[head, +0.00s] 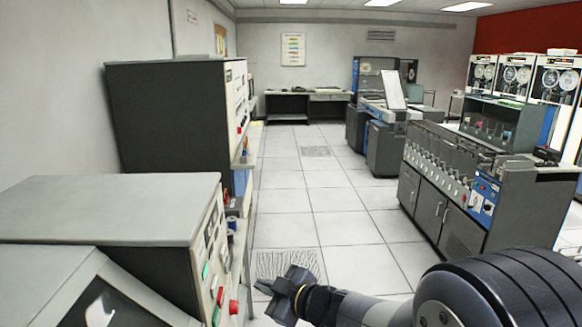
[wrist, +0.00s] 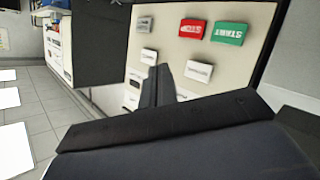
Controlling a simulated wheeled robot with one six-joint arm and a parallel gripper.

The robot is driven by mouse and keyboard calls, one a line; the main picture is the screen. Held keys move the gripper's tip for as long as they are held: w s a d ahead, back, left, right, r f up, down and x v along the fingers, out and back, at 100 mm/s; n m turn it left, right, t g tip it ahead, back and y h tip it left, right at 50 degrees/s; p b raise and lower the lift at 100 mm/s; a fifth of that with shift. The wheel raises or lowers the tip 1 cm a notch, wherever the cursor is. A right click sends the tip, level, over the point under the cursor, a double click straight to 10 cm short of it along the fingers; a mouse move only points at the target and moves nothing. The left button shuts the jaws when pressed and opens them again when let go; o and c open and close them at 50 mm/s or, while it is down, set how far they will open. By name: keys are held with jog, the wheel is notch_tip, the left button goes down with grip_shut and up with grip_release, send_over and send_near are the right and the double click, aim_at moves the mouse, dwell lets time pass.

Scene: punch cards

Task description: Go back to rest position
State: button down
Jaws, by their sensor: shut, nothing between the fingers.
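My gripper (head: 284,291) is low in the middle of the head view, above the tiled floor, just right of the near console. It is shut and empty. In the wrist view, the closed fingers (wrist: 158,85) point toward a cream control panel (wrist: 190,60). The panel carries a green START button (wrist: 229,32), a red button (wrist: 192,28) and several white buttons. The fingertips overlap the panel in that view; I cannot tell how far apart they are, though the head view shows a gap.
The near grey console (head: 120,210) and a taller dark cabinet (head: 165,120) line the left. A card machine (head: 440,195) with a blue panel stands at the right. A clear tiled aisle (head: 320,195) runs between them to a desk (head: 307,95) at the back wall.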

jog(key=shift+d+p, duration=0.3)
jog(key=shift+d, duration=0.85)
